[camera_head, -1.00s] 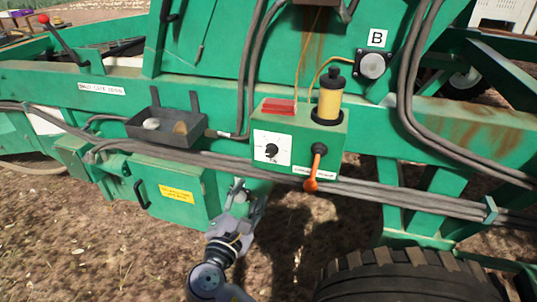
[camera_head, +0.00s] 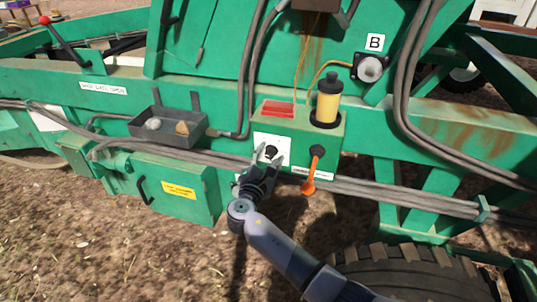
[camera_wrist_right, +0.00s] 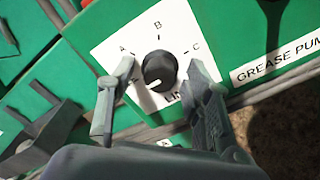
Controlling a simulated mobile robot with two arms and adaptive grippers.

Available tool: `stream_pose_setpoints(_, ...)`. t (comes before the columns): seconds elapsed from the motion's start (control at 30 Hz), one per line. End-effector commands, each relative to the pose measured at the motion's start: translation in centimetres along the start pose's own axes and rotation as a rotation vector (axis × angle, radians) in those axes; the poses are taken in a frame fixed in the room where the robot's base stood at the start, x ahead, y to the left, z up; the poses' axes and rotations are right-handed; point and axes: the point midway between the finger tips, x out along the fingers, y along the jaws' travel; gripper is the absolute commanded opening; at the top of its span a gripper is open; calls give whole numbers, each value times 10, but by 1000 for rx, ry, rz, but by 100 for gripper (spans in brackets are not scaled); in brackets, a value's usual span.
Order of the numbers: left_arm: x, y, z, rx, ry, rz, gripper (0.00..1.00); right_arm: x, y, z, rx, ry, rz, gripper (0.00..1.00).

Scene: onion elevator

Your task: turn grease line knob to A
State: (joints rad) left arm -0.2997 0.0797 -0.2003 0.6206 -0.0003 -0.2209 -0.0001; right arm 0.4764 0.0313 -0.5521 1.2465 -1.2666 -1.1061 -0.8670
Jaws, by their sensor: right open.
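The grease line knob (camera_wrist_right: 160,69) is a round black dial on a white plate (camera_wrist_right: 112,35). The plate reads A at left, B at top and C at right; a lower label is partly hidden by my gripper. The knob's white mark points down and left, away from A. My right gripper (camera_wrist_right: 162,66) is open, its fingers on either side of the knob, with the left finger near the A mark. I cannot tell whether they touch it. In the head view my right gripper (camera_head: 268,154) is at the plate on the green box. My left gripper is not in view.
An orange lever (camera_head: 310,177) hangs just right of the plate, beside the grease pump label (camera_wrist_right: 280,57). A yellow reservoir (camera_head: 327,101) and red block (camera_head: 278,108) sit on top. Cables (camera_head: 400,192) run below. A grey tray (camera_head: 165,128) is at left.

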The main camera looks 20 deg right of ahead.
Motion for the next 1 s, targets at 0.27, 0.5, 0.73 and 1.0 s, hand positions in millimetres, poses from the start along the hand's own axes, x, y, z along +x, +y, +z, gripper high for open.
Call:
stream_pose_setpoints(0.27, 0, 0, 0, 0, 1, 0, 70, 2, 0, 0, 0, 1, 0, 46)
stream_pose_setpoints(0.5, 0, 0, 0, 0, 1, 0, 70, 2, 0, 0, 0, 1, 0, 32)
stream_pose_setpoints(0.73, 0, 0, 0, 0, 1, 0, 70, 2, 0, 0, 0, 1, 0, 16)
stream_pose_setpoints(1.0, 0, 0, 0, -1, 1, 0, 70, 2, 0, 0, 0, 1, 0, 0)
